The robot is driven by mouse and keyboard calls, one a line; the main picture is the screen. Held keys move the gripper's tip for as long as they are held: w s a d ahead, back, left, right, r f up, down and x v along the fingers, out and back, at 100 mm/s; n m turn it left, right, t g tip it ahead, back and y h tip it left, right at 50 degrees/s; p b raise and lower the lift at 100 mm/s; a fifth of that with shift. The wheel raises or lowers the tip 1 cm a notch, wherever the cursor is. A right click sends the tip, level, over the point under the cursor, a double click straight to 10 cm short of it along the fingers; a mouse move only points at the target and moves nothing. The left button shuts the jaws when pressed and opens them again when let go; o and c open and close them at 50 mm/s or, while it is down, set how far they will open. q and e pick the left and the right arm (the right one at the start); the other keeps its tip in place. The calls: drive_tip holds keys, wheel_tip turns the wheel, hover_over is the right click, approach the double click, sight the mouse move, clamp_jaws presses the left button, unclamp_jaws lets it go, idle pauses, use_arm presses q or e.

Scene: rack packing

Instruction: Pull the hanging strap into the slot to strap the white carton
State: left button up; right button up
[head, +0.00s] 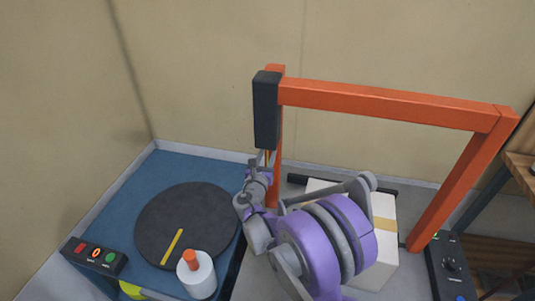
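The white carton (386,253) with a tan band across its top stands under the orange arch (390,103), partly hidden behind my purple and grey arm. A black box (266,110) is fixed on the arch's left post. A thin yellowish strip, perhaps the hanging strap (267,157), shows just below that box. My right gripper (262,160) points up beside the left post, just under the black box and close to the strip. Its fingers are too small to tell whether they are open or hold anything. I cannot make out the slot. My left gripper is out of view.
At left, a blue table (115,203) carries a dark round turntable (170,222) with a yellow strip. A white container with an orange cap (199,278) and a button panel (94,256) are at its front. A dark control box (450,265) stands right of the arch.

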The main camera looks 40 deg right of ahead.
clamp_jaws()
idle(1.4)
